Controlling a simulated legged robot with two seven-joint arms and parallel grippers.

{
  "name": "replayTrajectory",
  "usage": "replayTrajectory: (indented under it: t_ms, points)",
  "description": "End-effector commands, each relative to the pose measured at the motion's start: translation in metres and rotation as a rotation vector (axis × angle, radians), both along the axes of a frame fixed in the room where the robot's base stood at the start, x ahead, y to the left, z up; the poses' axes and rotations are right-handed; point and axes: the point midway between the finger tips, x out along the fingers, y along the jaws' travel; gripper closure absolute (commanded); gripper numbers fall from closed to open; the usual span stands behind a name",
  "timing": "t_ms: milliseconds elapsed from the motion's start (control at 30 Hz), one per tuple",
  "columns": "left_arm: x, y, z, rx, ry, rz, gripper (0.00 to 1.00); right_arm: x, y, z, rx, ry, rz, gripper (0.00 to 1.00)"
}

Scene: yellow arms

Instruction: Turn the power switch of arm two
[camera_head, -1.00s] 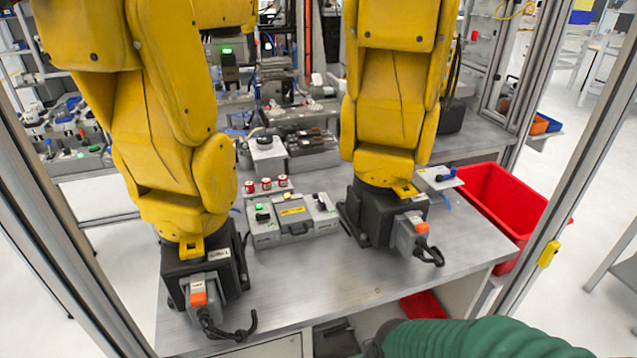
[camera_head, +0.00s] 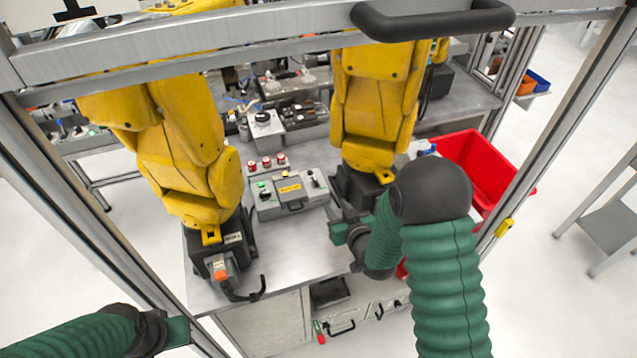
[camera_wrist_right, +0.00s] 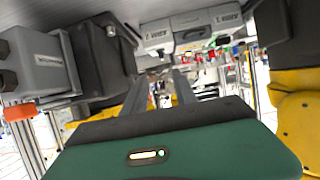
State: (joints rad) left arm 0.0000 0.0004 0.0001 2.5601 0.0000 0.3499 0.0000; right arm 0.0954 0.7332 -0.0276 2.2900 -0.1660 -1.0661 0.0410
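Two yellow arms stand on the table in the head view: one at left (camera_head: 185,150) and one at right (camera_head: 373,105), taken as arm two. The left arm's orange power switch (camera_head: 219,271) shows on its black base. Arm two's switch is hidden there by my right arm. My right gripper (camera_head: 340,229) is in front of arm two's base. In the right wrist view its two grey fingers (camera_wrist_right: 158,90) are apart and empty. A grey box with an orange switch (camera_wrist_right: 18,112) lies left of them, apart from them. My left gripper (camera_head: 178,332) is at the lower left, its fingers unclear.
A grey control box (camera_head: 290,193) with a yellow label sits between the yellow arms. A red bin (camera_head: 480,165) is at right. A metal frame crosses the top, with a black handle (camera_head: 432,18), and posts stand at both sides. The table's front edge is below.

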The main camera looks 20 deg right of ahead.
Motion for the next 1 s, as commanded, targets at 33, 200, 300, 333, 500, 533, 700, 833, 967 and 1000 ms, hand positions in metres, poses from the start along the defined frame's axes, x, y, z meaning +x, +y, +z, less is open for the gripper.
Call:
replayTrajectory:
  t_ms: [33,200,300,333,500,533,700,833,967,1000]
  points:
    - [0.0,0.0,0.002,0.0,0.0,0.0,1.0,0.005,0.001,-0.001,0.0,-0.002,0.001,0.66]
    - [0.0,0.0,0.008,0.0,-0.001,0.0,1.0,0.037,0.003,-0.014,0.0,0.0,0.002,0.66]
    - [0.0,0.0,0.012,0.0,-0.001,0.0,1.0,0.062,0.003,-0.024,-0.001,0.0,0.001,0.66]
    - [0.0,0.0,0.013,0.0,-0.001,0.0,1.0,0.069,0.003,-0.027,-0.001,0.001,0.001,0.66]
    - [0.0,0.0,0.019,0.0,-0.001,0.0,1.0,0.11,0.005,-0.044,0.0,0.001,0.001,0.66]
    - [0.0,0.0,0.019,0.0,-0.001,0.0,1.0,0.116,0.005,-0.047,0.0,0.001,0.001,0.66]
    - [0.0,0.0,0.021,0.0,-0.001,0.0,1.0,0.142,0.006,-0.059,0.0,0.001,0.001,0.66]
    - [0.0,0.0,0.022,0.0,0.0,0.0,1.0,0.151,0.006,-0.062,0.0,0.002,0.001,0.66]
    - [0.0,0.0,0.022,0.0,0.0,0.0,1.0,0.153,0.006,-0.063,0.0,0.001,0.001,0.66]
    - [0.0,0.0,0.022,0.0,0.0,0.0,1.0,0.153,0.006,-0.063,0.0,0.001,0.001,0.66]
